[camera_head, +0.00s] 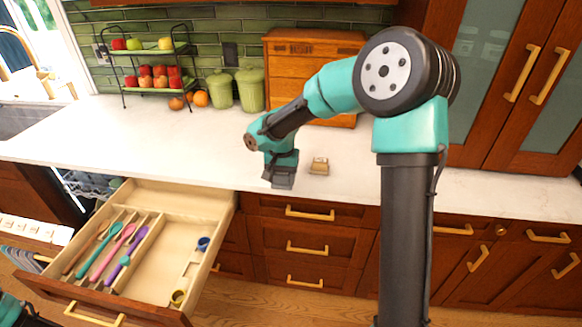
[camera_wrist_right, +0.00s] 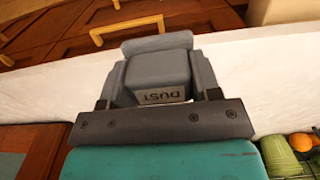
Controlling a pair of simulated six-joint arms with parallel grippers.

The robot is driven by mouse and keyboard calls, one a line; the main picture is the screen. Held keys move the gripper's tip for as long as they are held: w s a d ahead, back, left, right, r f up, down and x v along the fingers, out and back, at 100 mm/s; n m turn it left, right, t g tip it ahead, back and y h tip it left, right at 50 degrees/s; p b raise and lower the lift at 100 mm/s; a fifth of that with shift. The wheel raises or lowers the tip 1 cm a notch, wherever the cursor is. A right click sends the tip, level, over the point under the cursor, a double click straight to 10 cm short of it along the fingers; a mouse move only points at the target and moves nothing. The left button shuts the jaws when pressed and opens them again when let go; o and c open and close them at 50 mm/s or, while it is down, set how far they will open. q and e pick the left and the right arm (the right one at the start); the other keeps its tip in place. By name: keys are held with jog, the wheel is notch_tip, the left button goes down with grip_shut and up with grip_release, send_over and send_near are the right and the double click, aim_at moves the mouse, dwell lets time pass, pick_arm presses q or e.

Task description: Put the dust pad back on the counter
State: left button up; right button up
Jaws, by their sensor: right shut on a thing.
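The dust pad (camera_wrist_right: 158,72) is a grey block with the word DUST on its edge, seen in the right wrist view. It sits between the fingers of my right gripper (camera_wrist_right: 160,80), which is shut on it. In the head view my right gripper (camera_head: 282,178) is over the front part of the white counter (camera_head: 225,150), and the pad is hard to tell from the dark fingers. I cannot tell whether the pad touches the counter. Part of my left arm shows at the lower left corner of the head view; its gripper is out of view.
A small tan block (camera_head: 319,166) sits on the counter just right of my right gripper. Green canisters (camera_head: 250,89), a wooden drawer box (camera_head: 290,65) and a fruit rack (camera_head: 152,72) stand behind. An open drawer (camera_head: 175,250) with utensils juts out at left. The counter's left part is clear.

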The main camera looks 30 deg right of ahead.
jog(key=shift+w, duration=0.1)
jog(key=w+d, duration=0.2)
jog(key=w, duration=0.2)
jog(key=w+d+f, duration=0.1)
jog(key=w+d, duration=0.2)
jog(key=w, duration=0.1)
jog(key=w+d, duration=0.3)
jog(key=w, duration=0.2)
jog(key=shift+f, duration=0.2)
jog(key=shift+w, duration=0.1)
jog(key=shift+w+d+f, duration=0.15)
jog(key=shift+w+f, duration=0.05)
jog(key=shift+f, duration=1.6)
jog(key=shift+f, duration=0.15)
jog(key=o, duration=1)
jog(key=shift+c, duration=0.2)
